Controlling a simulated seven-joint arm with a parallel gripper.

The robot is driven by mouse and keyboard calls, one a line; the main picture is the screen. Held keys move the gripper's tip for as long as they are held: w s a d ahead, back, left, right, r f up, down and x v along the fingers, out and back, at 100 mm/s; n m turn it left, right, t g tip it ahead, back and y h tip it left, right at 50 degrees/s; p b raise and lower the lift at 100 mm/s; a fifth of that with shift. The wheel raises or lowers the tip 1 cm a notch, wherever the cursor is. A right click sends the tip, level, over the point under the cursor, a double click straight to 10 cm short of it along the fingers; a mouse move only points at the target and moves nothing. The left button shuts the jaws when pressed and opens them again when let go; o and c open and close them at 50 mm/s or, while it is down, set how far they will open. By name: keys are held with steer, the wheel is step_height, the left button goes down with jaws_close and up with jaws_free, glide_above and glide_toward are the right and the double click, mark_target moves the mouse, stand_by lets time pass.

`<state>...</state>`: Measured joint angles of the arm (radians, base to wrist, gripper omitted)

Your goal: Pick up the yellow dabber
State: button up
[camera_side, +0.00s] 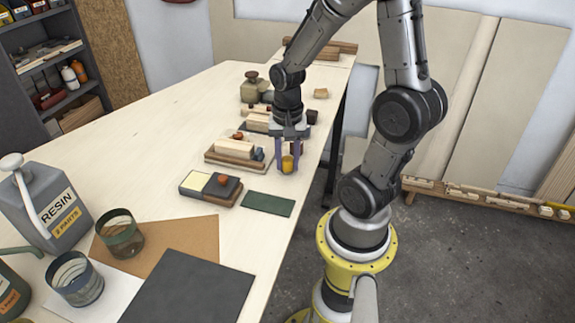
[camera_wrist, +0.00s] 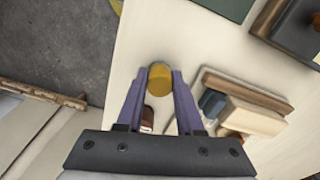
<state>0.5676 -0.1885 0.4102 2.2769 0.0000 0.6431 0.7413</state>
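The yellow dabber (camera_side: 287,164) stands on the pale table near its right edge in the side view. In the wrist view the dabber (camera_wrist: 160,80) is a round yellow shape at the fingertips. My gripper (camera_side: 287,168) points down over it, with one purple finger on each side. In the wrist view my gripper (camera_wrist: 160,74) is open, with narrow gaps seeming to show between the fingers and the dabber. Contact and exact fingertip height are hard to tell.
A wooden block on a tray (camera_side: 222,160) lies close left of my gripper. A reddish-brown object (camera_wrist: 149,114) shows between the fingers. The table edge is close by.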

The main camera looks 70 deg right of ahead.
mark_target(288, 160)
jaws_close()
steer(key=shift+r, duration=0.1)
steer(key=shift+r, duration=0.55)
step_height(288, 160, up, 2)
steer(key=shift+s+r, duration=0.1)
steer(key=shift+r, duration=0.15)
steer(key=s+a+r, duration=0.7)
steer(key=s+r, duration=0.2)
steer(key=s, duration=0.2)
steer(key=shift+s+a+r, duration=0.15)
steer(key=shift+s+a, duration=0.1)
steer(key=shift+s, duration=0.1)
